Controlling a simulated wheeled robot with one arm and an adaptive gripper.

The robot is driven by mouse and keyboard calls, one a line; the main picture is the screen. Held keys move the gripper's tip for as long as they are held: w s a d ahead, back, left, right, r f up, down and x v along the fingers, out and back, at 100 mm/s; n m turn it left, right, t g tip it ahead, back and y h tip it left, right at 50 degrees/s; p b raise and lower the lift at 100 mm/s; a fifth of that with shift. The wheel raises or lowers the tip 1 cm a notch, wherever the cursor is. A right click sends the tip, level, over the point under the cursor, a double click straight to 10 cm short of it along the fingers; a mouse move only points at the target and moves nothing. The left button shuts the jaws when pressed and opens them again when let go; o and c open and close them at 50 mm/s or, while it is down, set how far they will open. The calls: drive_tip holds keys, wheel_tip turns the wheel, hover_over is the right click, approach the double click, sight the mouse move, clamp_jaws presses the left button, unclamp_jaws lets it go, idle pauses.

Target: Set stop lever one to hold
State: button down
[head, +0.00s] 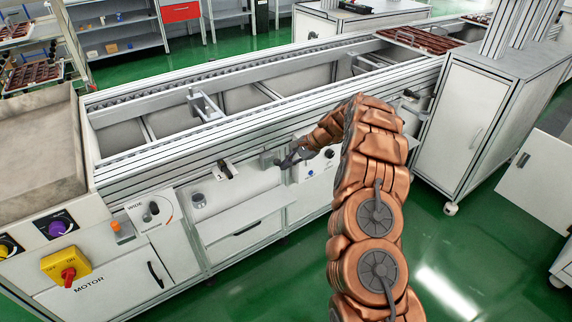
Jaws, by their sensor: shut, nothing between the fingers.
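My gripper (289,160) is shut and empty, at the conveyor's front side near the middle of the picture. A small lever-like fitting with a dark part (226,169) sits on the front side, left of my gripper and apart from it. Another dark fitting (410,95) sits farther right along the same side. No label for stop lever one is readable, so I cannot tell which fitting it is or its setting. My copper-coloured arm hides part of the conveyor front on the right.
The conveyor (240,98) runs from left to upper right, with a brown tray (418,40) at its far end. A yellow motor switch (66,266) with a red knob and a plate with a knob (152,211) are at left. Green floor (470,235) is open at right.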

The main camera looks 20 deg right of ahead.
wheel_tip(320, 180, down, 3)
drive_tip(key=d, duration=0.2)
drive_tip(key=w+d+r, duration=0.1)
drive_tip(key=d+r, duration=0.4)
drive_tip(key=r, duration=0.3)
drive_tip(key=shift+w+d+r, duration=0.15)
drive_tip(key=shift+w+d, duration=0.1)
drive_tip(key=shift+d, duration=0.1)
